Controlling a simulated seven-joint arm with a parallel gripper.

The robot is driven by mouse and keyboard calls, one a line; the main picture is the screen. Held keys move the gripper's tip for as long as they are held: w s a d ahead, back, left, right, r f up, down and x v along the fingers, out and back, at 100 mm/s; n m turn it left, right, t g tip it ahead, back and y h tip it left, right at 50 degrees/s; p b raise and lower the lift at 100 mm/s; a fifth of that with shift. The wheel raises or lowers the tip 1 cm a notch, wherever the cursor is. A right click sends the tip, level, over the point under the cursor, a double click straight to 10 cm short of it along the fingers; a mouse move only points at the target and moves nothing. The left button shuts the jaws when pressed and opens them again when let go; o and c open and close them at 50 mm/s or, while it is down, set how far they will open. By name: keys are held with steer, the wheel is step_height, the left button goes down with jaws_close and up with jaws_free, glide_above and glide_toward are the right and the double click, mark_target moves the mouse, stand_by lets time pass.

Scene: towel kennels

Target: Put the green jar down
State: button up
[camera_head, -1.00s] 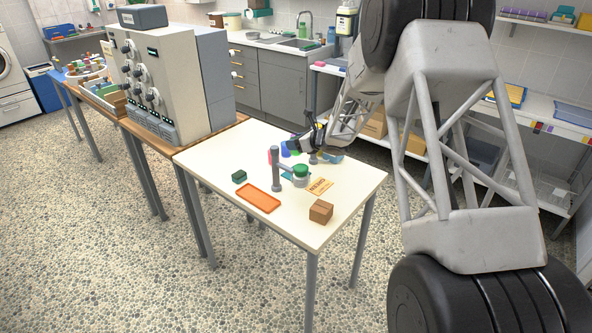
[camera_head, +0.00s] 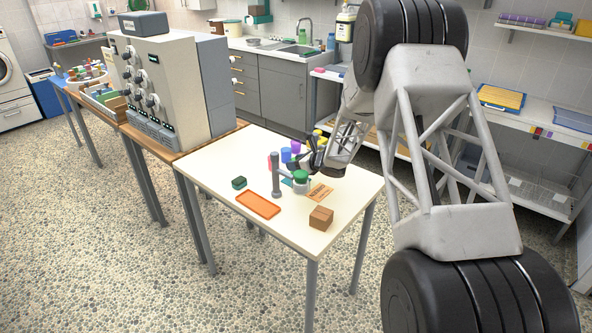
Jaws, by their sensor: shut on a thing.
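A jar with a green lid (camera_head: 301,176) stands on the white table, just right of a grey post (camera_head: 275,176). My gripper (camera_head: 309,168) is low over the table, at the jar's upper right side. It is shut on the green jar, as far as I can tell; the fingertips are small and dark here, and the contact is partly hidden. The jar looks upright. I cannot tell whether its base touches the table.
An orange tray (camera_head: 258,206), a dark green block (camera_head: 239,183) and a cardboard box (camera_head: 321,218) lie nearer the front. A tan card (camera_head: 320,192) lies right of the jar. Blue (camera_head: 286,155) and purple (camera_head: 296,146) items stand behind. The front left tabletop is clear.

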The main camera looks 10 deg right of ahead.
steer(key=shift+f, duration=1.45)
steer(key=shift+f, duration=0.2)
steer(key=o, duration=0.9)
steer(key=shift+r, duration=0.2)
steer(key=shift+s+d, duration=0.1)
steer(key=shift+v, duration=5.9)
